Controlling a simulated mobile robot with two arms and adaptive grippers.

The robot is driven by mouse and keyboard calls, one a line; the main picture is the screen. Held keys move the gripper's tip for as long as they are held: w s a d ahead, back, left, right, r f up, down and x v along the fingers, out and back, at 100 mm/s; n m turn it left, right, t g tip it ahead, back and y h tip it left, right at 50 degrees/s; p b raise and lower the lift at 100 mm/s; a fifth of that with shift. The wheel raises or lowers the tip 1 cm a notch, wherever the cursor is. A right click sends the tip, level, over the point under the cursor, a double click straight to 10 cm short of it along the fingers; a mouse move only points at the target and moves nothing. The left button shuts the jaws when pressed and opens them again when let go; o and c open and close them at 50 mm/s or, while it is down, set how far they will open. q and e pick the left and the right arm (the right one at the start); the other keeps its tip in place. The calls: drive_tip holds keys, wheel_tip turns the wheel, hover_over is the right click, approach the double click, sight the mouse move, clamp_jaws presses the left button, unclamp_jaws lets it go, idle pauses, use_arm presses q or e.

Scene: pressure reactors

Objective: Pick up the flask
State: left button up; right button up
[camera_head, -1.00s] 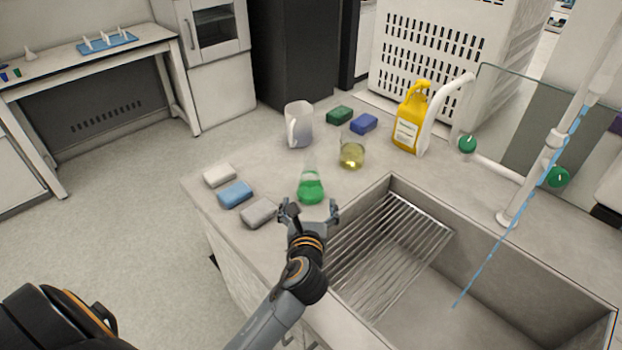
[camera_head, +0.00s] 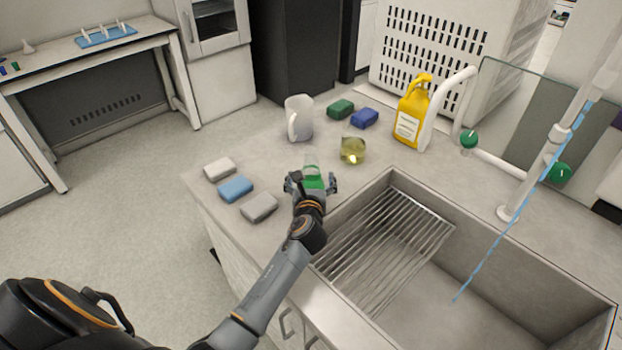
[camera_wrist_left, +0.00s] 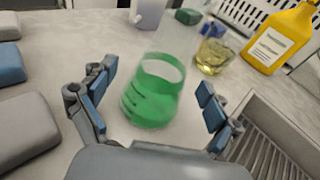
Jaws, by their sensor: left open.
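The flask (camera_head: 313,177) is a clear conical one with green liquid, standing upright on the counter left of the sink. My left gripper (camera_head: 312,183) is at the flask, its open fingers to either side of it, and partly hides its lower part. In the left wrist view the flask (camera_wrist_left: 152,92) stands between the two spread fingers of the gripper (camera_wrist_left: 150,108), with visible gaps on both sides. No finger appears closed on it. My right gripper is not in view.
A beaker of yellow liquid (camera_head: 353,151) stands behind and right of the flask. A white jug (camera_head: 299,118), sponges (camera_head: 235,188) and a yellow bottle (camera_head: 411,115) are on the counter. The sink (camera_head: 470,295) with its metal rack (camera_head: 390,237) is at right.

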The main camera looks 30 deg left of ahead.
use_arm(q)
drive_tip(key=c, duration=1.3)
